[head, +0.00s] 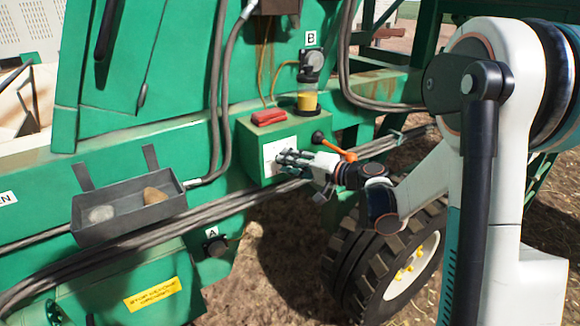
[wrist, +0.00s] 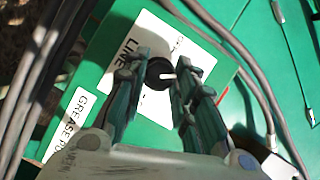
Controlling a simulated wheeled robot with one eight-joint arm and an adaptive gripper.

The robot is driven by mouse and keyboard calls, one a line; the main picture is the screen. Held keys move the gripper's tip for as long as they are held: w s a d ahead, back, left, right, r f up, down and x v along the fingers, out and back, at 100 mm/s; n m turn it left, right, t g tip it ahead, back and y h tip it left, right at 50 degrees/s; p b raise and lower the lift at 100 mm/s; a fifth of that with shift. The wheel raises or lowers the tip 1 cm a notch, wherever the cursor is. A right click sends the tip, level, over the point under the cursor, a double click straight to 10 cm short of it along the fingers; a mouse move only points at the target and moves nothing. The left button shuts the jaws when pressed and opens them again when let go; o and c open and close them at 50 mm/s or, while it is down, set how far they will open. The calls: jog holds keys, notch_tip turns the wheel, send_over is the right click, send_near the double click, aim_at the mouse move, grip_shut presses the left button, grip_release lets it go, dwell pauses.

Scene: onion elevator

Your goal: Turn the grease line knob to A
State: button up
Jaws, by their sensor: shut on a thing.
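The grease line knob (wrist: 158,72) is small, round and black with a white pointer mark that points right in the wrist view. It sits on a white label plate (wrist: 125,40) reading "LINE", on the green box (head: 253,136). My gripper (wrist: 163,76) has a finger on each side of the knob and is shut on it. In the head view my gripper (head: 287,158) reaches the box's white plate and hides the knob. The letters at the ends of the knob's range are not readable. A sign B (head: 311,39) is above, and a sign A (head: 212,232) is lower left.
A lever with an orange handle (head: 338,150) is close beside my gripper. Red rags (head: 269,117) and a yellow grease cup (head: 307,101) are on top of the box. A grey tray (head: 150,212) with stones is at left. Grey hoses (head: 215,100) run past the box.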

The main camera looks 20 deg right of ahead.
jog(key=shift+m, duration=0.4)
dwell(0.3)
jog(key=o, duration=1.1)
jog(key=shift+c, duration=0.2)
jog(key=v, duration=1.2)
jog(key=shift+f, duration=0.25)
